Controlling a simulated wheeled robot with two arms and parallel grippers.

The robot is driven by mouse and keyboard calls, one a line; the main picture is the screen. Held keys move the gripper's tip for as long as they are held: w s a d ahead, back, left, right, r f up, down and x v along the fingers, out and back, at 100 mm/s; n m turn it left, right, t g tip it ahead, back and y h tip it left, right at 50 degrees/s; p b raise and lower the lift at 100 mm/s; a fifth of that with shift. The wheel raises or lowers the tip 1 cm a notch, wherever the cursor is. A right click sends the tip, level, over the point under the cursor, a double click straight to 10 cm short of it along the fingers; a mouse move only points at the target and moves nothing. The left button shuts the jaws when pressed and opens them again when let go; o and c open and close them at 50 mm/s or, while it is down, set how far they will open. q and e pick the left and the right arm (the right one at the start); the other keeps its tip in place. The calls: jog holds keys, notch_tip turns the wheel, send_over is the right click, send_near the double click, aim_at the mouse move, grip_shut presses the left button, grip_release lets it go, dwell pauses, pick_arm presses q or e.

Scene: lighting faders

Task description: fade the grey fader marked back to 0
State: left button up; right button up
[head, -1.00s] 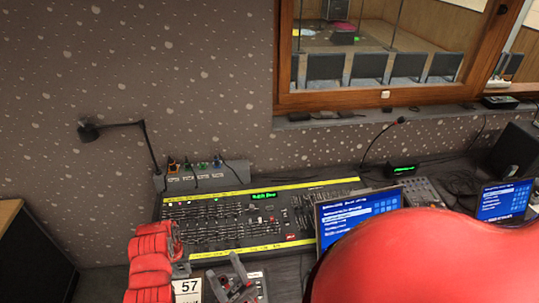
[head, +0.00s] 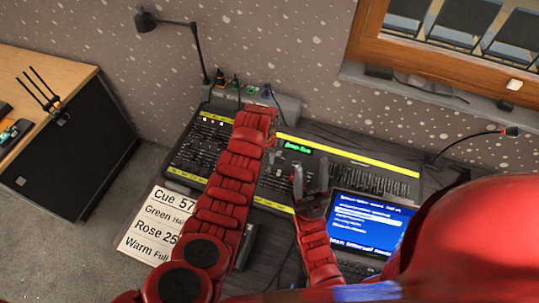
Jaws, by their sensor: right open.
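The lighting console (head: 195,150) with rows of small faders and yellow strips lies on the desk. I cannot pick out a grey fader marked back; the sliders and labels are too small to read. My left arm crosses the console and hides part of it. My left gripper (head: 264,116) is over the console's far part, and its fingers are too unclear to judge. My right gripper (head: 311,181) is open and empty, fingers pointing up, over the console's near edge. A card (head: 150,225) reads Cue 57, Green Hal, Rose 25, Warm Full, partly covered by my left arm.
A laptop (head: 368,226) stands right of my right gripper. A grey box (head: 285,104) with coloured plugs runs behind the console. A desk lamp (head: 146,21) rises at back left, a gooseneck microphone (head: 511,131) at right. A dark box (head: 247,242) lies beside the card.

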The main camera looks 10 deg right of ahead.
aim_at(269, 169)
pick_arm(q)
jog(key=f+b, duration=0.1)
jog(key=f, duration=0.1)
jog(key=f+b, duration=0.4)
jog(key=shift+w+d+f, duration=0.1)
jog(key=shift+d+f, duration=0.1)
jog(key=shift+d, duration=0.1)
jog(key=shift+f+b, duration=0.45)
jog(key=shift+b, duration=0.05)
jog(key=shift+c, duration=0.2)
